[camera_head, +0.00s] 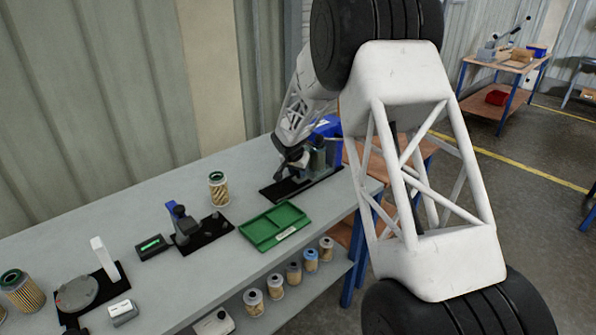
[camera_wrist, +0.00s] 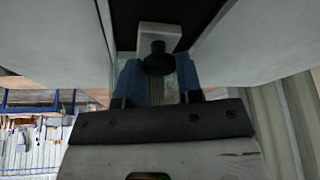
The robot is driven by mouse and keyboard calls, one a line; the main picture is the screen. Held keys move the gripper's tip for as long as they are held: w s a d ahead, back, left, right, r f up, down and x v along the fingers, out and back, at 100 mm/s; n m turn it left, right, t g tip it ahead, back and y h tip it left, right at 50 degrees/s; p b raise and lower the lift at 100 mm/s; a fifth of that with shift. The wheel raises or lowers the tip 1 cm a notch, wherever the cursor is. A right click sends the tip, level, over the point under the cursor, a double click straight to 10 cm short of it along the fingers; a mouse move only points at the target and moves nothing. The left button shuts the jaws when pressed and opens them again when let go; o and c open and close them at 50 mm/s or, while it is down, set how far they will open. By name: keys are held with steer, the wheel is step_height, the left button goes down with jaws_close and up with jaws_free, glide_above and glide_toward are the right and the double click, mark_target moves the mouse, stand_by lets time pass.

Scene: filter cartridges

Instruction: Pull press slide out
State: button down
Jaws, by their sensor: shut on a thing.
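The press (camera_head: 318,156) stands on a black base plate (camera_head: 318,181) at the far right end of the grey bench. In the head view my gripper (camera_head: 292,160) is low at the press, and my arm hides part of it. In the wrist view my gripper (camera_wrist: 158,80) has its two blue fingers closed around a dark round knob (camera_wrist: 158,58). The knob sits in front of a pale block (camera_wrist: 160,36), which looks like part of the press slide. How far the slide is in or out cannot be told.
A green tray (camera_head: 245,233) lies at the bench front. A gold filter cartridge (camera_head: 218,190) stands behind it. A blue-topped fixture (camera_head: 181,222) and a small display box (camera_head: 152,247) are to the left. Several cartridges stand on the lower shelf (camera_head: 335,275).

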steer(key=s+a, duration=0.9)
steer(key=shift+s+a, duration=0.25)
steer(key=c, duration=0.8)
jaws_free()
steer(key=shift+v, duration=3.9)
